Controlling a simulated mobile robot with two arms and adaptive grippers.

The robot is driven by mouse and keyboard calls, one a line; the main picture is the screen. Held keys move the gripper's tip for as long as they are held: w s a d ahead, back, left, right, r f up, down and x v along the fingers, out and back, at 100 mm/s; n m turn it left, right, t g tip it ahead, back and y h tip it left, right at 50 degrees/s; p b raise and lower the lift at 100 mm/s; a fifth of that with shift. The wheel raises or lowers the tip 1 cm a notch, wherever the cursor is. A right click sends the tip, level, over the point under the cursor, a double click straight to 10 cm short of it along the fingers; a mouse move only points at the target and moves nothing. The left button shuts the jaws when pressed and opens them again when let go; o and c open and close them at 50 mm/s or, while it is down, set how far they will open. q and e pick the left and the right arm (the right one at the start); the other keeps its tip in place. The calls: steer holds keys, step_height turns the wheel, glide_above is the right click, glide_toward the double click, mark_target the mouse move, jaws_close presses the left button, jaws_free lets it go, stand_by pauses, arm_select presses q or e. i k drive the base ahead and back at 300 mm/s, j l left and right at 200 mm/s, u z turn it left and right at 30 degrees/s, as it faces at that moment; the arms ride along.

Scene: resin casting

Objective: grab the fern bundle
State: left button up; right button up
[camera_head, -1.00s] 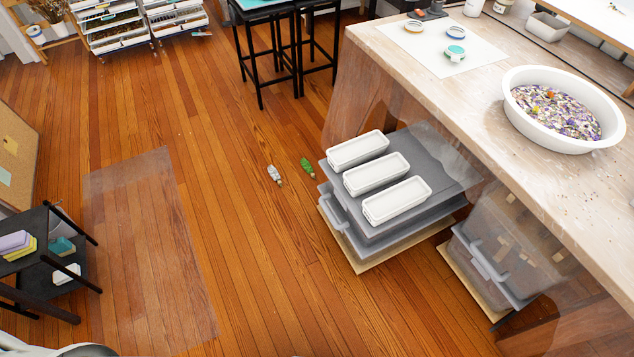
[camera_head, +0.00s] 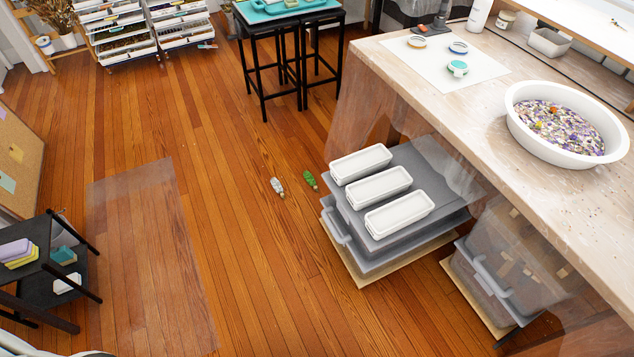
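A small green bundle (camera_head: 310,179), which looks like the fern bundle, lies on the wooden floor near the middle of the head view. A similar pale, greyish-white bundle (camera_head: 277,187) lies just to its left, apart from it. The green bundle is a short way left of the grey storage bin with white boxes on top. Neither of my grippers shows in the view, and nothing touches either bundle.
A grey bin (camera_head: 350,232) carries three white boxes (camera_head: 361,163) beside a wooden workbench (camera_head: 470,115). A white basin (camera_head: 512,105) stands on the bench. A black shelf (camera_head: 32,284) is at lower left, and black stools (camera_head: 263,72) stand behind.

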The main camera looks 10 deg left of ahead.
mark_target(308, 176)
steer(key=i+j+z, duration=0.1)
steer(key=j+z, duration=0.15)
steer(key=z, duration=0.15)
steer(key=i+j+z, duration=0.1)
steer(key=j+z, duration=0.5)
steer(key=z, duration=0.25)
